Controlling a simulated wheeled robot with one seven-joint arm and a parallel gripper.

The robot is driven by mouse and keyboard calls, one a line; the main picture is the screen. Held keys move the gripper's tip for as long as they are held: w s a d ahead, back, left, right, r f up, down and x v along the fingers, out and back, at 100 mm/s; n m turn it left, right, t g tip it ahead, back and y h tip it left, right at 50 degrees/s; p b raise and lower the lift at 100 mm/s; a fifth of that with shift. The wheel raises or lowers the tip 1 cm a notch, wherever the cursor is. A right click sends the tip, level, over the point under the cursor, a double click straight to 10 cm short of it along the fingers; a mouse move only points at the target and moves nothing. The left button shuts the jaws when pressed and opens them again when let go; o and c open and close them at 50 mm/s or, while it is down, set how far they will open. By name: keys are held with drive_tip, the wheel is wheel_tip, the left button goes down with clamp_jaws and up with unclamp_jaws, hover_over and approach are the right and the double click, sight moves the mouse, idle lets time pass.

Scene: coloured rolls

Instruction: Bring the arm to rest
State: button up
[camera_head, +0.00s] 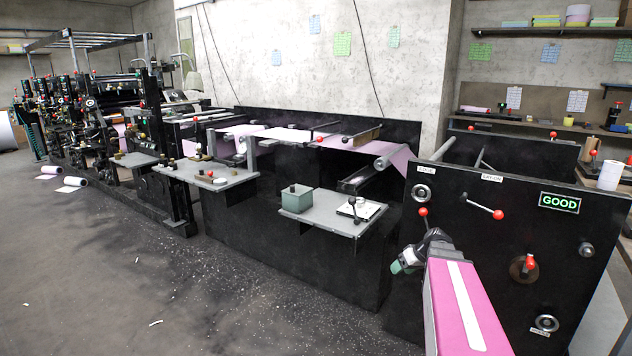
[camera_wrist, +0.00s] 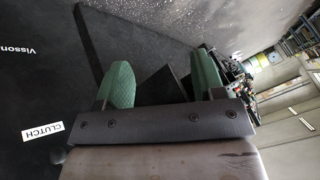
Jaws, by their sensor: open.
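My arm, with its pink link (camera_head: 452,305), reaches in from the bottom right of the head view. My gripper (camera_head: 400,265) is at its far end, low in front of the black machine panel (camera_head: 470,262). In the wrist view my gripper (camera_wrist: 163,82) has two green finger pads standing apart. Nothing shows between them; it is open and empty. In the wrist view the black panel (camera_wrist: 40,85) fills the left side, with a white CLUTCH label (camera_wrist: 43,131). I cannot tell the exact gap between gripper and panel.
The panel carries a red-knobbed lever (camera_head: 484,207) and a lit GOOD sign (camera_head: 559,203). Left of my gripper, a grey shelf (camera_head: 320,213) sticks out from the machine with a grey-green bin (camera_head: 297,198). The speckled floor (camera_head: 200,300) at lower left is mostly open.

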drive_tip(key=s+a+f+m+g+h, duration=0.3)
drive_tip(key=s+a+f+h, duration=0.3)
drive_tip(key=s+a, duration=0.6)
drive_tip(key=shift+s+f+m+g, duration=0.3)
drive_tip(key=shift+f+m, duration=0.25)
drive_tip(key=shift+m, duration=0.05)
drive_tip(key=shift+a, duration=0.1)
idle(1.0)
